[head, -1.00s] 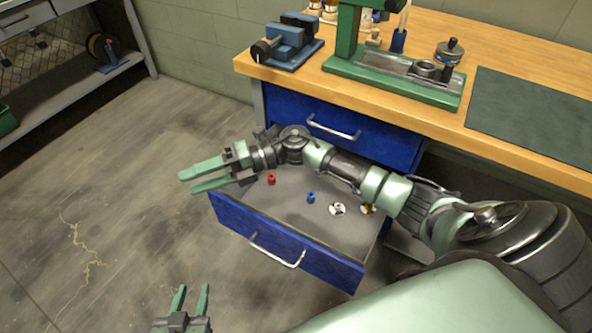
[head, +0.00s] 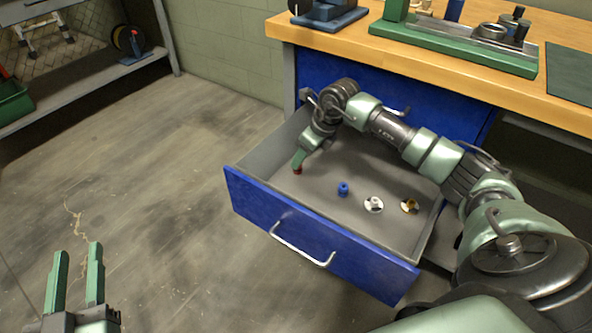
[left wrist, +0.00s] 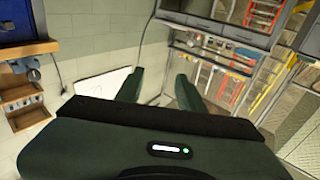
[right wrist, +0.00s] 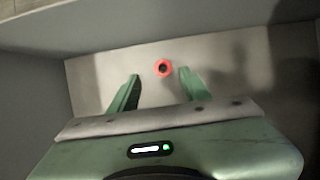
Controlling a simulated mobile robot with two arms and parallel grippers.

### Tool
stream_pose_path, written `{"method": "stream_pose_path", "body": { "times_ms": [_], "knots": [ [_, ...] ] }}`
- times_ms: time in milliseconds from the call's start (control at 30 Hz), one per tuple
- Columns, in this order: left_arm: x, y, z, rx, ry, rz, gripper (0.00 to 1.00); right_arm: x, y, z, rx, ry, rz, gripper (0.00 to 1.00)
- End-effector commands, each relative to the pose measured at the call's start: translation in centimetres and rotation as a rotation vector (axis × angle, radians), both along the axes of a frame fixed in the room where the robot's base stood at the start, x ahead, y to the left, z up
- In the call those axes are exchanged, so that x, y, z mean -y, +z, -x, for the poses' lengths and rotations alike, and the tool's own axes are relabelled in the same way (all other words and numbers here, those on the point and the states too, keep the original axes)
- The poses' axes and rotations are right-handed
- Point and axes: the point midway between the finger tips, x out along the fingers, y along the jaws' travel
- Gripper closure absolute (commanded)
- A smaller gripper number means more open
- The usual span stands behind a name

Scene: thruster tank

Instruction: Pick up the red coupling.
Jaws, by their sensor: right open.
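The red coupling (head: 297,170) lies on the floor of the open blue drawer (head: 290,225), towards its left side. In the head view it is partly hidden by the fingers of my right gripper (head: 299,160), which points down into the drawer. In the right wrist view the red coupling (right wrist: 163,68) shows as a ring with a dark hole, just beyond and between the tips of my open right gripper (right wrist: 156,75). Nothing is between the fingers. My left gripper (head: 78,262) is open and empty, over the floor at the lower left.
In the drawer, right of the red coupling, are a blue coupling (head: 343,189), a white-and-metal part (head: 373,204) and a brass-coloured part (head: 410,205). The drawer walls surround my right gripper. The workbench top (head: 410,75) stands above and behind it.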

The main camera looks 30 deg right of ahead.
Motion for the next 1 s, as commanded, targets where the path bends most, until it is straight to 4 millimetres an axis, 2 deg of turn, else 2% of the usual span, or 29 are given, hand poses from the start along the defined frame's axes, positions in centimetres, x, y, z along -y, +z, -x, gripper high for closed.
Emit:
{"method": "stream_pose_path", "body": {
  "times_ms": [133,233,400,500,633,867,1000],
  "knots": [
    [0.2,1.5,0.2,0.088,-0.005,0.024,0.62,-0.1,-1.1,-0.4,-0.001,-0.001,-0.003,0.53],
    [0.4,3.5,0.6,0.196,-0.013,0.053,0.62,-0.1,-2.1,-0.9,0.0,-0.001,-0.004,0.53],
    [0.5,6.7,1.9,0.372,-0.023,0.102,0.62,-0.2,-3.8,-1.7,-0.001,0.001,-0.004,0.53],
    [0.5,7.9,2.6,0.442,-0.026,0.121,0.62,-0.3,-4.4,-2.0,0.0,0.0,-0.003,0.53],
    [0.4,8.7,3.1,0.485,-0.029,0.134,0.62,-0.3,-4.8,-2.2,0.0,0.001,-0.002,0.53],
    [0.4,8.8,3.1,0.489,-0.029,0.135,0.62,-0.3,-4.7,-2.2,0.0,0.001,-0.002,0.53],
    [0.4,8.8,3.1,0.488,-0.029,0.134,0.62,-0.3,-4.7,-2.2,0.0,0.001,-0.002,0.92]
  ]
}}
